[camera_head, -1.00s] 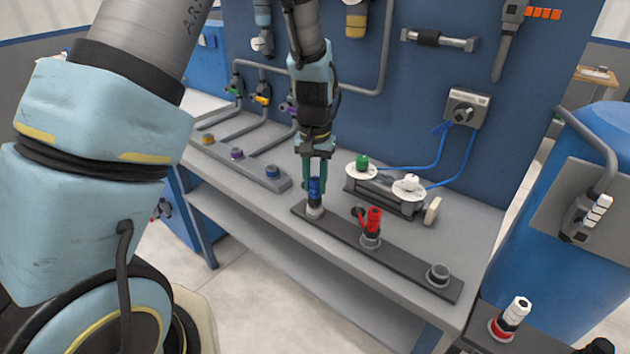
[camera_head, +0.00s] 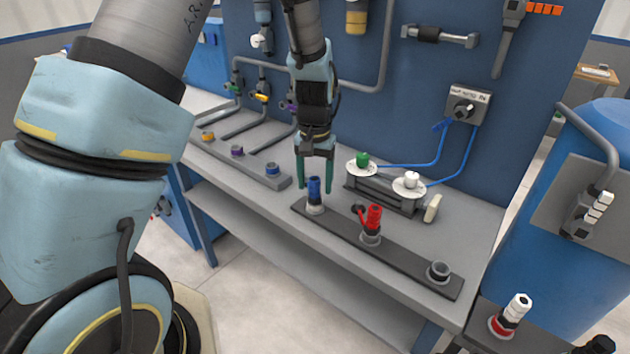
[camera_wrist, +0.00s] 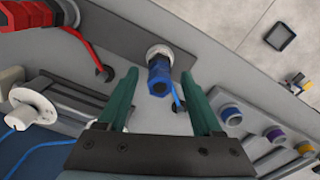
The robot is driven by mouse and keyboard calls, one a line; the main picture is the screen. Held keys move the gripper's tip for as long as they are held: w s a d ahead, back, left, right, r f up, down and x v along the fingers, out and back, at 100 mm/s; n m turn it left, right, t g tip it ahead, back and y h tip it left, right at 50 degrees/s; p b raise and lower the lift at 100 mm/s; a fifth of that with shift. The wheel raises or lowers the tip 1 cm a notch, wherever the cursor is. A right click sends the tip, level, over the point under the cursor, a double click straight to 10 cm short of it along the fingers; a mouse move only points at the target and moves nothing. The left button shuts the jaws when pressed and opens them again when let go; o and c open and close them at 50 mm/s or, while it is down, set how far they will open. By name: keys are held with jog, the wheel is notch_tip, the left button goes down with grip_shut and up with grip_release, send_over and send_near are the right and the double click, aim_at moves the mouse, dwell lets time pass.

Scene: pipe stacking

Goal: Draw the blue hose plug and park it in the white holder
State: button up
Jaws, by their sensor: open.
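The blue hose plug (camera_head: 314,188) stands upright in a whitish round holder (camera_head: 315,209) at the left end of the dark strip on the bench. The wrist view shows the blue plug (camera_wrist: 159,80) end-on with the white collar of the holder (camera_wrist: 160,52) behind it. My gripper (camera_head: 314,187) is open, with its green fingers on either side of the upper part of the plug. In the wrist view, gaps show between the plug and both fingers of my gripper (camera_wrist: 159,75). The lower part of the plug is hidden inside the holder.
A red plug (camera_head: 373,217) stands mid-strip, and an empty grey socket (camera_head: 438,271) sits at the right end. A rail (camera_head: 255,175) with yellow, purple and blue sockets lies left. A block with green and white knobs (camera_head: 409,182) and blue hoses stands behind.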

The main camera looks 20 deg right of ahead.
notch_tip(320, 180, up, 11)
jog(key=b, duration=0.2)
jog(key=s+a+f+n, duration=0.1)
jog(key=s+a+n, duration=0.1)
jog(key=a, duration=1.3)
jog(key=s+a+f+n+t, duration=0.1)
jog(key=a+n, duration=0.3)
jog(key=a, duration=1.1)
jog(key=shift+s+n+t, duration=0.3)
jog(key=shift+s, duration=0.2)
